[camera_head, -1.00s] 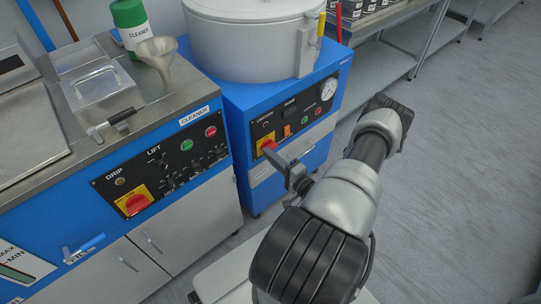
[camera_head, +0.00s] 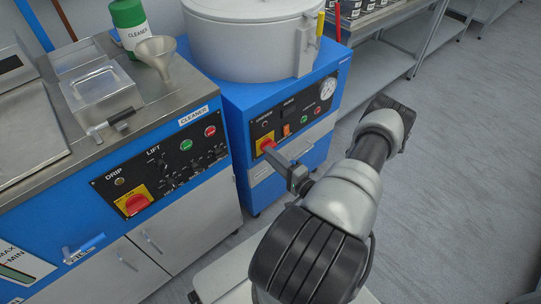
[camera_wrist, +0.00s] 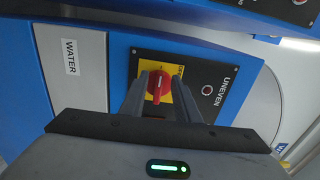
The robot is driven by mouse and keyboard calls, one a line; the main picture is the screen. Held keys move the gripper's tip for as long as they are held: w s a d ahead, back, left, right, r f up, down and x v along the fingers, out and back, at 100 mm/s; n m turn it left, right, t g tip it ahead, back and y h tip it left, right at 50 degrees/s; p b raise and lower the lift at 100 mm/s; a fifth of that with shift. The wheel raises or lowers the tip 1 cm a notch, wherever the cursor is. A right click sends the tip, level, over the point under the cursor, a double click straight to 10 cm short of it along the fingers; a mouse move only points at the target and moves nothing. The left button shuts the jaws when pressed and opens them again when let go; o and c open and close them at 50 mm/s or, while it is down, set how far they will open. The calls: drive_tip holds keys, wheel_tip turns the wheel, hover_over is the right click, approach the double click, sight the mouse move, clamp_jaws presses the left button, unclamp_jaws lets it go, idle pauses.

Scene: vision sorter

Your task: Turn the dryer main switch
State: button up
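The dryer (camera_head: 228,105) is the blue machine with a large round light-grey lid. Its main switch (camera_head: 265,142) is a red knob on a yellow plate, at the left of the black front panel. In the wrist view the red knob (camera_wrist: 159,85) appears between my two fingers, its handle roughly upright in the picture. My gripper (camera_head: 268,152) is at the switch, and its fingers also show in the wrist view (camera_wrist: 164,80). The fingers look open, one on each side of the knob, with gaps visible. Contact with the knob cannot be told.
The cleaner machine (camera_head: 188,226) stands close on the left, with its own red switch (camera_head: 135,203) on yellow. A funnel (camera_head: 157,54) and a green-and-white bottle (camera_head: 131,24) stand on it. A metal shelf (camera_head: 385,62) is behind at right. The floor at right is clear.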

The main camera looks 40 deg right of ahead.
drive_tip(key=s+d+p, duration=0.1)
drive_tip(key=s, duration=1.5)
drive_tip(key=shift+s+d, duration=0.15)
drive_tip(key=shift+r, duration=0.1)
